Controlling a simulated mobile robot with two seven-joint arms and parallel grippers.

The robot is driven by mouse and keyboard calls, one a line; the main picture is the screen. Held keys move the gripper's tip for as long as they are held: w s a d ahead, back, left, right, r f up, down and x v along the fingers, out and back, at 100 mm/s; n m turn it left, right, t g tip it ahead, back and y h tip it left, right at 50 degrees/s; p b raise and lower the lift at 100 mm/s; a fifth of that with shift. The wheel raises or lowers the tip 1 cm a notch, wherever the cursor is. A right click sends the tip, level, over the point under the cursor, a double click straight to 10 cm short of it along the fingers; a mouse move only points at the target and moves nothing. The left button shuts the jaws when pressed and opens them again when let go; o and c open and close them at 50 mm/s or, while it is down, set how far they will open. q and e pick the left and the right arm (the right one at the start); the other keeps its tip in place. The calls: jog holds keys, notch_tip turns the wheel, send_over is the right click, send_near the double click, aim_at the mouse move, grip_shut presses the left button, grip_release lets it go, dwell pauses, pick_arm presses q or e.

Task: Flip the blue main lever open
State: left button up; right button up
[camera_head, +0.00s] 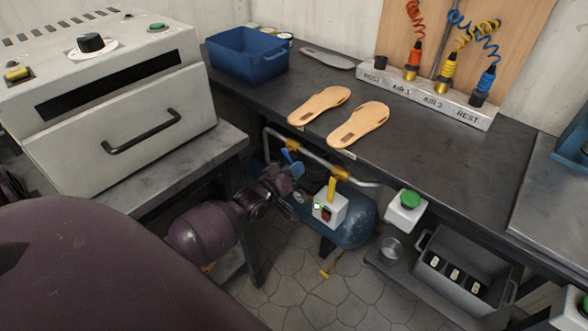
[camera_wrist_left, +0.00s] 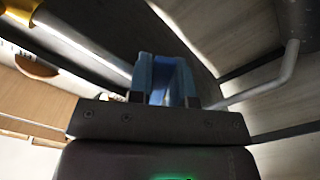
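The blue main lever (camera_head: 288,155) stands tilted at the left yellow fitting of the pipe under the bench. My left gripper (camera_head: 296,171), with blue fingertips, is just right of and below the lever, close to the pipe. I cannot tell whether it touches the lever. My right gripper is out of view.
The pipe (camera_head: 309,157) runs below the bench edge, near a yellow lever (camera_head: 332,188). The blue compressor tank (camera_head: 355,225) with a white switch box (camera_head: 328,211) is below. A white oven (camera_head: 110,95) stands left. Two sandal soles (camera_head: 319,104) lie on the bench.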

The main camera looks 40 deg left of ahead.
aim_at(308, 155)
pick_arm(q)
grip_shut()
jog(key=shift+d+r+n+p, duration=0.3)
jog(key=shift+r+n+p, duration=0.1)
jog(key=shift+n, duration=0.4)
jog(key=shift+d+r+n+p, duration=0.25)
jog(key=shift+r+n+p, duration=0.05)
jog(key=shift+n, duration=0.5)
jog(key=n, duration=0.1)
jog(key=d+r+n+p, duration=0.1)
jog(key=n, duration=0.1)
jog(key=shift+r+n, duration=0.2)
jog(key=shift+n, duration=0.1)
jog(key=shift+s+d+r+n, duration=0.1)
jog(key=shift+r+n, duration=0.35)
jog(key=shift+n, duration=0.55)
jog(key=shift+r+n, duration=0.4)
jog(key=shift+n, duration=0.6)
